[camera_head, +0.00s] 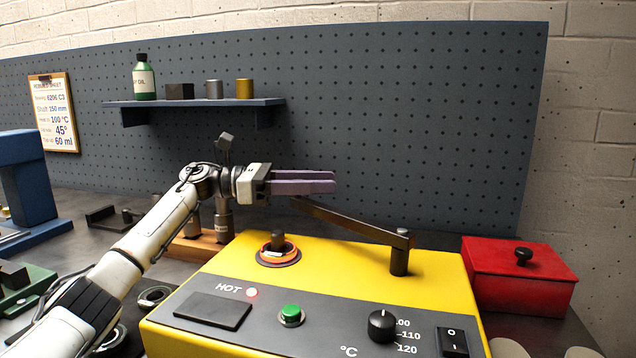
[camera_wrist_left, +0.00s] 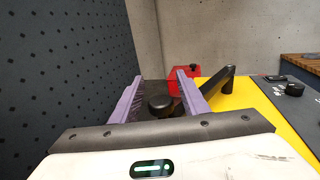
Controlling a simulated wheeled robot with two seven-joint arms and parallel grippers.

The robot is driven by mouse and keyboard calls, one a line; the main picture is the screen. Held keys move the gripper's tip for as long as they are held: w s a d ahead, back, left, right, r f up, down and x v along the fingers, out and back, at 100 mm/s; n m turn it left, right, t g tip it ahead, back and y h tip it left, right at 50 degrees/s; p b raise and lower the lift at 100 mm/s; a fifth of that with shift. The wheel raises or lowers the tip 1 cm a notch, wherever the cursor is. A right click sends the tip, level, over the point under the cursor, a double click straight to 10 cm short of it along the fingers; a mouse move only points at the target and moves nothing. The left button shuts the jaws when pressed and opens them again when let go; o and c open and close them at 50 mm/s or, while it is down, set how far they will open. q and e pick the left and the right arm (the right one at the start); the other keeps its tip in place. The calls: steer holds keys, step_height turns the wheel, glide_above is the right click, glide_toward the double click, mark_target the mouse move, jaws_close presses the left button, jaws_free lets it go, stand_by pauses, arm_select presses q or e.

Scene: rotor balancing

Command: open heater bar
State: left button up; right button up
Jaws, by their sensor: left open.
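The yellow heater (camera_head: 350,264) stands on the bench with a dark bar (camera_head: 345,219) above its top. The bar runs from a post (camera_head: 400,258) at the heater's right rear corner to the far left, ending below my left gripper (camera_head: 335,182). That gripper is level and open, its purple fingers pointing right in the head view. In the left wrist view, a black round knob (camera_wrist_left: 160,104) shows between the open fingers, near the bar's free end (camera_wrist_left: 182,107); contact cannot be told. My right gripper is not in view.
An orange-and-dark ring (camera_head: 279,254) sits around a short peg on the heater top. A red lidded box (camera_head: 518,278) stands to the right. A perforated panel (camera_head: 420,120) with a shelf (camera_head: 190,103) rises behind.

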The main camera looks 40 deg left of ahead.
arm_select(q)
steer(key=shift+a, duration=0.1)
steer(key=v, duration=1)
steer(key=shift+b, duration=0.35)
steer(key=shift+s, duration=0.1)
